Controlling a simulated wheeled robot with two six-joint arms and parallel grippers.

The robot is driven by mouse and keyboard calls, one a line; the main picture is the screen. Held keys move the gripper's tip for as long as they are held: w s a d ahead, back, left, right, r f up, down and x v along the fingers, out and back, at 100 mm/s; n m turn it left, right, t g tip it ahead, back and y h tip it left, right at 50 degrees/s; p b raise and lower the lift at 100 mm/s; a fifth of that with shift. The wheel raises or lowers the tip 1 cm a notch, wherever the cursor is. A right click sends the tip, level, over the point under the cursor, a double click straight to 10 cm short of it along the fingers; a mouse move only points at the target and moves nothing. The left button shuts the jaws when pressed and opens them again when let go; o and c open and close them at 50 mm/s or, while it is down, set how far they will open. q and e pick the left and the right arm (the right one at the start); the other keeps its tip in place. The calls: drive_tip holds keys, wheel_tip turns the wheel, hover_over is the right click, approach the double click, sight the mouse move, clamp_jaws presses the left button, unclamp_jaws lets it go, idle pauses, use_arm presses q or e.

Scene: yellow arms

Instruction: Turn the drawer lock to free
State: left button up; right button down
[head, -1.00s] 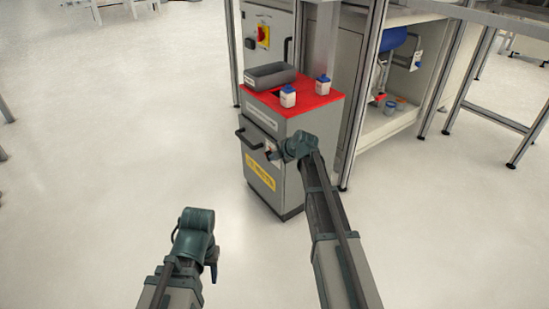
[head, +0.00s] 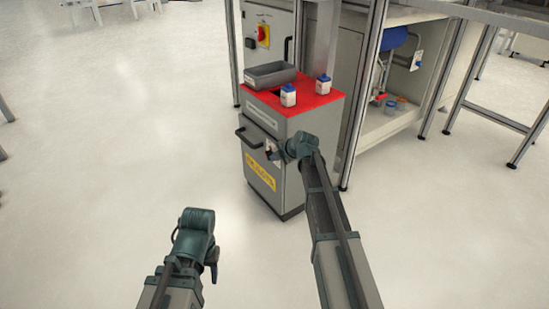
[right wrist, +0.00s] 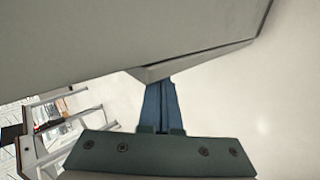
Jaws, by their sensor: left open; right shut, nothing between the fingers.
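The grey drawer cabinet (head: 291,165) with a red top stands in the middle of the head view. Its black drawer handle (head: 254,142) is on the front face. The lock area (head: 268,146) is right of the handle, mostly covered by my right gripper, so the lock's position cannot be read. My right gripper (head: 273,155) is shut and empty at the cabinet front; contact cannot be told. In the right wrist view its blue fingers (right wrist: 158,106) point up to a grey edge that hides their tips. My left gripper (head: 213,271) is open and low, away from the cabinet.
A metal frame (head: 361,97) rises right behind the cabinet. The floor to the left is clear.

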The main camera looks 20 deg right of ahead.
drive_tip(key=shift+s+f+b, duration=0.15)
drive_tip(key=shift+f+b, duration=0.3)
drive_tip(key=shift+b, duration=0.05)
idle(0.3)
drive_tip(key=shift+w+f+b, duration=0.2)
drive_tip(key=shift+f+b, duration=0.95)
drive_tip(key=shift+f, duration=0.05)
drive_tip(key=shift+r, duration=0.15)
idle(0.9)
